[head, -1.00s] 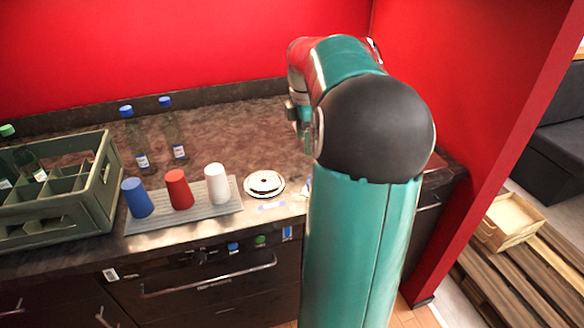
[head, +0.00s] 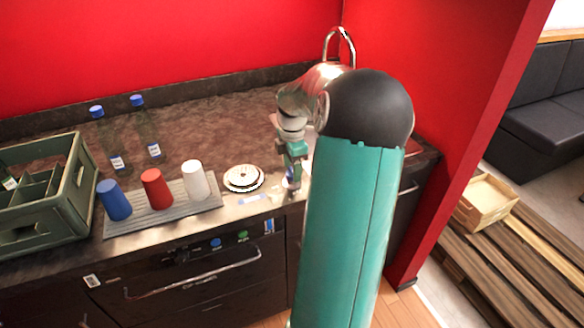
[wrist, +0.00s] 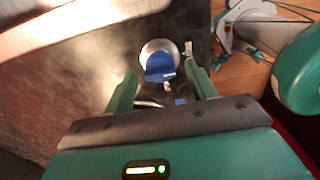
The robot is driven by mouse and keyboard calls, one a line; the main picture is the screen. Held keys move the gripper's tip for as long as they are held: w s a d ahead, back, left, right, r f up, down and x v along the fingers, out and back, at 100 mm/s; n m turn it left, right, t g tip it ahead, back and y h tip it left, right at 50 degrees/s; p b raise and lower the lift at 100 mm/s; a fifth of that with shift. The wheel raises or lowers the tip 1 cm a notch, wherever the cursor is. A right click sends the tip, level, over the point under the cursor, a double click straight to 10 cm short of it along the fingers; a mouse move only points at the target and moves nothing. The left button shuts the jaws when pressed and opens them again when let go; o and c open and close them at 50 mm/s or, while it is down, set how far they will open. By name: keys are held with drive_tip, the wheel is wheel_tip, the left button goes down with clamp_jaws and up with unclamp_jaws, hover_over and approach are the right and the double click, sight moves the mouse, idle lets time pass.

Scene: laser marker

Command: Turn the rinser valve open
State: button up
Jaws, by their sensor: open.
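The valve, with a blue handle (wrist: 160,68) on a round pale base (wrist: 152,48), shows in the wrist view between the fingertips. My gripper (wrist: 161,74) is open, with one green finger on each side of the blue handle. I cannot tell whether a finger touches it. In the head view my gripper (head: 291,172) points down over the front of the counter, right of a round white ringed disc (head: 243,178). A bit of blue (head: 289,183) shows at the fingertips there, mostly hidden by the gripper.
Blue (head: 114,200), red (head: 156,188) and white (head: 195,180) cups stand on a grey ribbed mat (head: 137,225). Two blue-capped bottles (head: 147,132) stand behind, and a green crate (head: 70,205) is at left. A tap (head: 340,42) rises behind my arm. The counter's back middle is clear.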

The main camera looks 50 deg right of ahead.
drive_tip(key=shift+f, duration=0.4)
drive_tip(key=c, duration=1)
